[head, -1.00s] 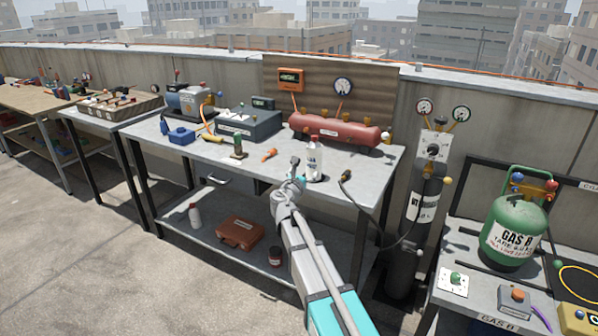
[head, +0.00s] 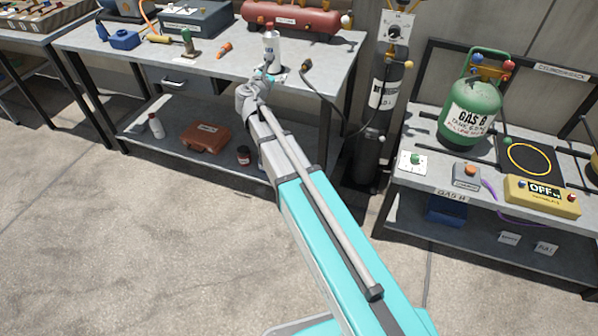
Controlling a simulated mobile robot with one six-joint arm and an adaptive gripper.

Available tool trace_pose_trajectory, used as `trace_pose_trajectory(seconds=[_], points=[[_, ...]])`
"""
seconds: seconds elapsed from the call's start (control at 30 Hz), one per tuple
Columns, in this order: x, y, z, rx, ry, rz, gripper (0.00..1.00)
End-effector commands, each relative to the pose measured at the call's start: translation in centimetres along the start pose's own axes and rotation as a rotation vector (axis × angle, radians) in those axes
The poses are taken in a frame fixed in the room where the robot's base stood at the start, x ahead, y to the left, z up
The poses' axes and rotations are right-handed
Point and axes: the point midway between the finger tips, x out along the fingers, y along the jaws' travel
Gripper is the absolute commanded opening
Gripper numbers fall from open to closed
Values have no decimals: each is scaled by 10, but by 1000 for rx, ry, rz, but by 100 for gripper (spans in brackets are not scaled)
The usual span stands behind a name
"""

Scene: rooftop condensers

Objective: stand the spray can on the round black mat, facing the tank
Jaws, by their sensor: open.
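The white spray can (head: 272,50) stands upright on the grey workbench near its front edge. My gripper (head: 266,72) is open and sits low at the can's near-left side. It overlaps the can's lower part, and I cannot tell whether they touch. The red horizontal tank (head: 285,19) lies at the back of the same bench, behind the can. A green gas tank (head: 470,112) stands on the right bench. I cannot make out a round black mat for certain; a dark square plate with a yellow ring (head: 529,158) lies right of the green tank.
A black cable with a handle (head: 306,68) lies just right of the can. A dark cylinder (head: 378,115) stands between the benches. An orange-handled tool (head: 224,49) lies left on the bench. The lower shelf holds an orange case (head: 206,137) and a white bottle (head: 156,126).

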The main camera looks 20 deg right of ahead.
Motion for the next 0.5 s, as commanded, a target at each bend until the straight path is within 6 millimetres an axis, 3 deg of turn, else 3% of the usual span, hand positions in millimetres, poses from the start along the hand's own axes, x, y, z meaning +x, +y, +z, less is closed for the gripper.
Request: trace_pose_trajectory(seconds=[0.03,0.27,0.5], points=[[-5,-18,-3,85,26,-42,100],[-31,-97,-33,590,164,-316,100],[-82,-164,-76,1094,268,-688,100]])
